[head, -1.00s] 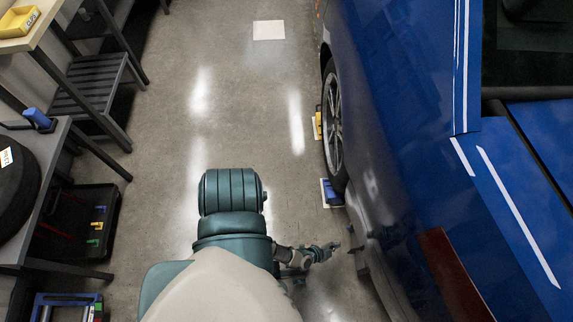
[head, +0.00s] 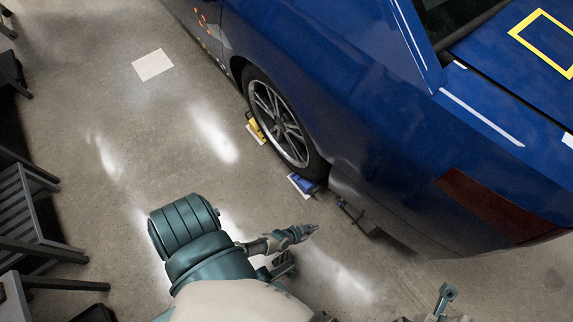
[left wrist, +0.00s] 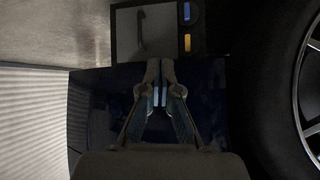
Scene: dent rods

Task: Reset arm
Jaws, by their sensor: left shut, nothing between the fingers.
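My left gripper (head: 312,229) is over the concrete floor beside the blue car in the head view. In the left wrist view, its two fingers (left wrist: 160,92) are together with nothing between them. A dark, glossy surface lies behind the fingers there. A grey jointed part at the lower right of the head view looks like my right gripper (head: 446,296). It is empty as far as I see, but its jaws are too small and cut off to read.
The blue car (head: 360,100) fills the upper right. Yellow (head: 256,129) and blue (head: 302,184) blocks stand by its wheel (head: 279,122). A dark slatted rack (head: 22,205) is at left. A white square (head: 152,65) lies on open floor.

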